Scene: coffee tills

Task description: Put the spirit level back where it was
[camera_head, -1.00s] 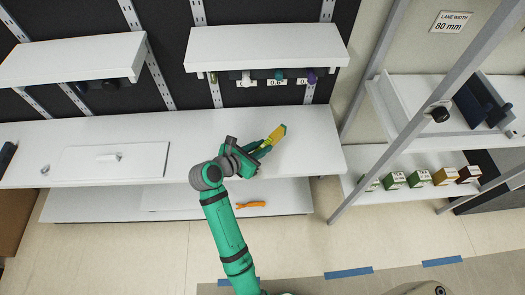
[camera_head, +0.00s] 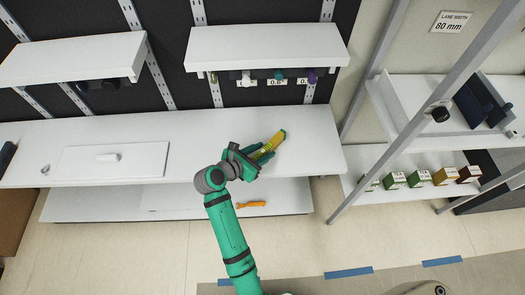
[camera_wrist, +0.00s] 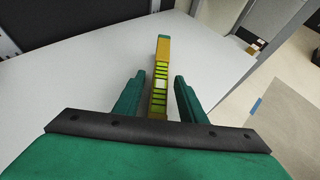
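The spirit level (camera_head: 271,147), a narrow yellow bar with green parts, lies on the white counter (camera_head: 310,150) near its right part. In the wrist view the level (camera_wrist: 161,65) points away from me, its near part between my two fingers. My gripper (camera_head: 258,154) is low at the counter. In the wrist view my green gripper fingers (camera_wrist: 158,95) stand on both sides of the level, with a visible gap on each side, so it appears open around the level. The near end of the level is hidden by my gripper's body.
A white shelf (camera_head: 262,45) with hanging coloured items is above the counter. A flat white panel (camera_head: 130,165) lies on the left part. An orange tool (camera_head: 250,204) is on the lower shelf. A slanted grey post (camera_head: 400,140) and several small boxes (camera_head: 418,178) are at right.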

